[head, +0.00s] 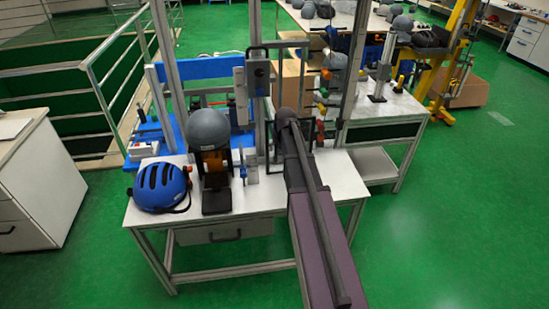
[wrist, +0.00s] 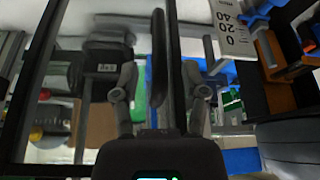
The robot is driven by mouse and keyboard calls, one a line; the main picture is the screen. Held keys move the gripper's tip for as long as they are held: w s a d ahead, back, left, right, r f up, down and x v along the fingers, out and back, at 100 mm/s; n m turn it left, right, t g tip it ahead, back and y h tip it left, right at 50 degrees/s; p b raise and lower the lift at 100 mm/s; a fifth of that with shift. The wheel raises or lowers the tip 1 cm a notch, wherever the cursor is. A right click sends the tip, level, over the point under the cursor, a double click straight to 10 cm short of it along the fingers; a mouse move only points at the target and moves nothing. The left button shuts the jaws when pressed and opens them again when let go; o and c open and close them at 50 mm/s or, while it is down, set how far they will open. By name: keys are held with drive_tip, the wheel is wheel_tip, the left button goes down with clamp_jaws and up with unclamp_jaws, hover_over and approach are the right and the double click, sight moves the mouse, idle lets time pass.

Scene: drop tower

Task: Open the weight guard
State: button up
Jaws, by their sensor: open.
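The weight guard appears as a dark-framed panel, its top bar (head: 281,44) showing at the drop tower's front in the head view. In the wrist view a dark frame bar (wrist: 38,80) runs down the left side. A black upright bar, seemingly the guard's handle (wrist: 158,60), stands in the middle of the wrist view. My gripper (wrist: 159,95) is open, one finger on each side of this bar with visible gaps. I cannot tell whether the bar is fully between the fingertips in depth. In the head view my arm hides the fingers.
A printed scale (wrist: 232,28) and orange and blue parts lie at the right in the wrist view. Green floor (head: 440,240) is open at right.

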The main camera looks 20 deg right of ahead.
sight(276, 150)
drive_tip(key=shift+b+x, duration=2.05)
drive_tip(key=shift+x, duration=0.5)
clamp_jaws()
drive_tip(key=shift+a, duration=0.15)
